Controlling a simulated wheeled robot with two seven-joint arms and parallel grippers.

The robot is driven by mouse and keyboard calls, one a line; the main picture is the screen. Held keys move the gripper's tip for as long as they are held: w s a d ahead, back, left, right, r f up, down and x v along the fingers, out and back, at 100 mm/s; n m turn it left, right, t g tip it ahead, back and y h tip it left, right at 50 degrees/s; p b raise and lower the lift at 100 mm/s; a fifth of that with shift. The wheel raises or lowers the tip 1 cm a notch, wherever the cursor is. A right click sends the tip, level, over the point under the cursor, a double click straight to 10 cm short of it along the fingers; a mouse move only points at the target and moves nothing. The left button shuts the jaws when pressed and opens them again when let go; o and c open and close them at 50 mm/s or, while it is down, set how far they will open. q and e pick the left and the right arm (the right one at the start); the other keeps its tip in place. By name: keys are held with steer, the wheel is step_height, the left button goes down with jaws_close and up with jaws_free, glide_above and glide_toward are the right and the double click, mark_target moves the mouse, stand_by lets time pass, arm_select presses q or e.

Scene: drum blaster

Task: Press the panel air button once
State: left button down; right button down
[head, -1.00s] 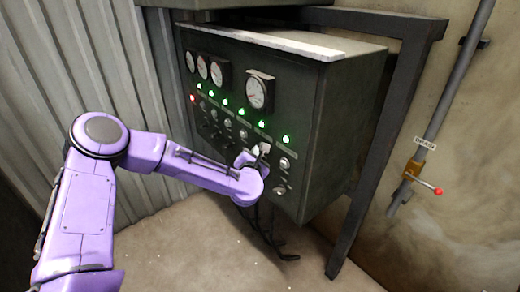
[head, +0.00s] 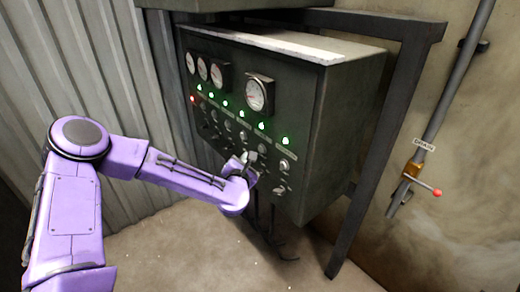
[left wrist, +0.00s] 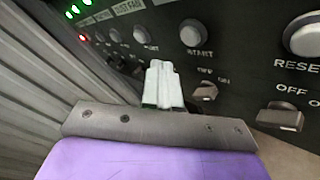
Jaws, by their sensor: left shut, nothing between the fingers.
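The dark control panel (head: 305,130) stands in the head view with a row of round buttons and switches under green lights. In the left wrist view I read a round START button (left wrist: 193,35) and a larger RESET button (left wrist: 303,36). I cannot make out a label for the air button. My left gripper (head: 250,157) is shut and empty, in front of the panel's lower right part. In the left wrist view its pale fingertips (left wrist: 162,80) point at the panel, below and left of START. I cannot tell whether they touch it. My right gripper is out of view.
Gauges (head: 259,94) sit on the panel's upper face. OFF/ON switches (left wrist: 282,116) lie below the buttons. Dark cables hang under the panel. A metal frame leg (head: 365,170) and a wall pipe with a red-knobbed valve lever (head: 437,192) stand to the right.

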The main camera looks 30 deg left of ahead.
arm_select(q)
steer(key=shift+s+a+p, duration=0.15)
steer(key=shift+s+a, duration=0.1)
steer(key=shift+s, duration=0.35)
steer(key=shift+s+a+p, duration=0.15)
steer(key=shift+s+a, duration=0.05)
steer(key=shift+s, duration=0.35)
steer(key=s+d+f+m+g+h, duration=0.2)
steer(key=s+d+f+m+g, duration=0.15)
steer(key=s+f+m, duration=0.35)
steer(key=s+d+f+m+g+h, duration=0.2)
steer(key=s+d+f+m, duration=0.2)
steer(key=f+m, duration=0.5)
steer(key=s+f+m+g, duration=0.3)
steer(key=s+f+m, duration=0.2)
steer(key=s, duration=0.7)
steer(key=s+f+m+g+y, duration=0.1)
steer(key=s+f+m+g, duration=0.2)
steer(key=s, duration=1)
step_height(320, 180, down, 4)
steer(key=shift+a+f+m, duration=0.1)
steer(key=shift+a+m, duration=0.3)
steer(key=shift+m, duration=0.8)
